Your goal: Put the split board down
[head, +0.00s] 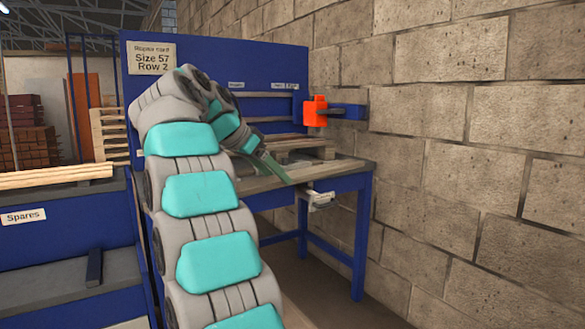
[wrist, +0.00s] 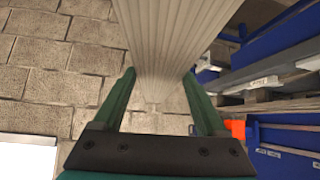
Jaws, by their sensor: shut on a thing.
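In the wrist view a pale board (wrist: 172,32) with lengthwise grain runs from between the two green fingers of my gripper (wrist: 159,76) to the top edge. My gripper is shut on it. Its far end is out of view, and I cannot make out a split. In the head view my gripper (head: 272,168) is low over the blue repair bench, near its front edge. I cannot pick out the held board for sure there.
The blue bench (head: 352,172) carries pale planks or a pallet (head: 300,149). An orange clamp-like part (head: 316,112) is on its back right, close to the block wall (head: 450,130). A Spares rack (head: 60,235) stands left with boards on top. Floor right of the bench looks clear.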

